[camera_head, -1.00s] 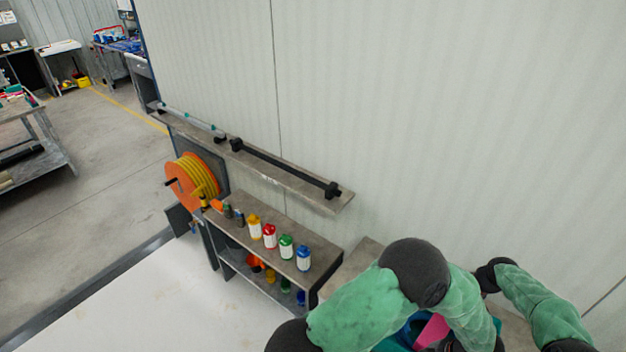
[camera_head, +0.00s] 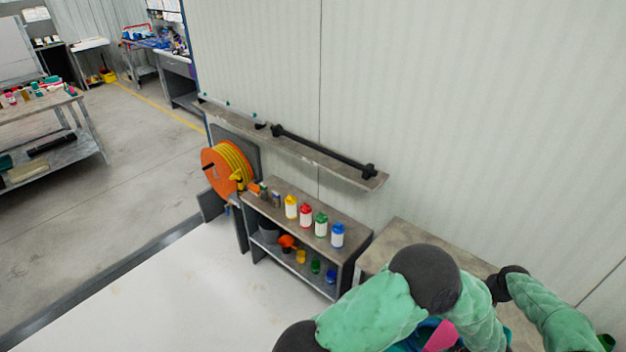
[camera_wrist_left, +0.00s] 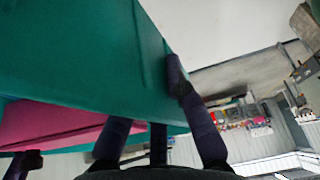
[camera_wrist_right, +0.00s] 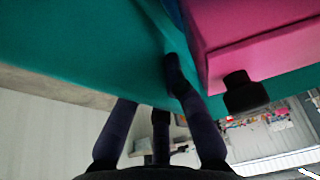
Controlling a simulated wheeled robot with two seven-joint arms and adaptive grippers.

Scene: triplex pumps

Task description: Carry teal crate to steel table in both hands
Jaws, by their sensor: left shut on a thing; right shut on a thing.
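The teal crate (camera_wrist_left: 70,45) fills much of the left wrist view, and its wall (camera_wrist_right: 70,50) spans the right wrist view. My left gripper (camera_wrist_left: 150,100) is shut on the crate's wall, with fingers on either side of it. My right gripper (camera_wrist_right: 150,95) is shut on another part of the crate. A pink block (camera_wrist_right: 260,40) lies in the crate; a bit of it (camera_head: 440,336) shows in the head view between my green-sleeved arms, which hide most of the crate and both grippers. A grey metal table (camera_head: 90,130) with a lower shelf, perhaps the steel table, stands far left.
A low shelf unit (camera_head: 350,262) with several bottles stands by the wall, next to an orange hose reel (camera_head: 225,168). A grey worktop (camera_head: 405,235) is beside my arms. A wall ledge (camera_head: 330,165) holds a black bar. Open floor (camera_head: 150,190) lies to the left.

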